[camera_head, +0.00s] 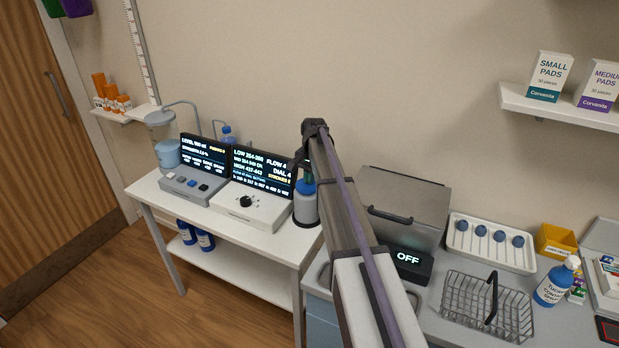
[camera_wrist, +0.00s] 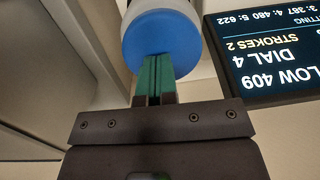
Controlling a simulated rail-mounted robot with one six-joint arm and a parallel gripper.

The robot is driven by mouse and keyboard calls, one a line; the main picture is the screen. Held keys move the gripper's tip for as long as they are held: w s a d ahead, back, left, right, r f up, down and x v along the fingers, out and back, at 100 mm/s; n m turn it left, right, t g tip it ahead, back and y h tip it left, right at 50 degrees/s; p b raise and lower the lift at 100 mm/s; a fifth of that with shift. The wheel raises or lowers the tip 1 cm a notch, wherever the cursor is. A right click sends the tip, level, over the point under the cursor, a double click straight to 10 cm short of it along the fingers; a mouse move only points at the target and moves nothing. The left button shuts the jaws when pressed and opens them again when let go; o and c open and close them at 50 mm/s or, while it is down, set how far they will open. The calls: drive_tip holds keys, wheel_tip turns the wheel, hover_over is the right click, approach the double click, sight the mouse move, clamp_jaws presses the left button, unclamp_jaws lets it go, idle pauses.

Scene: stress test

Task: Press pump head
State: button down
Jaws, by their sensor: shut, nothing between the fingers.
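A pump with a blue round head (camera_wrist: 165,45) and a pale body stands at the right end of the white bench. In the head view its blue upper part (camera_head: 306,188) sits directly under my gripper (camera_head: 308,174). In the wrist view my gripper (camera_wrist: 154,62) has its green fingers shut together and empty, with their tips over the blue head. I cannot tell whether the tips touch it.
A white dial box (camera_head: 250,205) and a grey button box (camera_head: 192,187) stand left of the pump.

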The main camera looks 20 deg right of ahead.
wheel_tip(320, 180, up, 14)
drive_tip(key=d+p, duration=0.1)
drive_tip(key=p, duration=1.3)
drive_tip(key=shift+w+d, duration=0.15)
drive_tip(key=s+a+f+n+b, duration=0.2)
drive_tip(key=s+a+n, duration=0.1)
drive_tip(key=s+a, duration=0.4)
drive_tip(key=s+a+f+n+b, duration=0.2)
drive_tip(key=s+a, duration=0.5)
drive_tip(key=s, duration=0.7)
drive_tip(key=s+a+f+n+h+b, duration=0.1)
drive_tip(key=s+a+f+n+b, duration=0.2)
drive_tip(key=s, duration=0.8)
drive_tip(key=a+n, duration=0.2)
drive_tip(key=a, duration=0.2)
drive_tip(key=shift+s+f, duration=0.15)
drive_tip(key=shift+s, duration=0.1)
drive_tip(key=shift+a, duration=0.1)
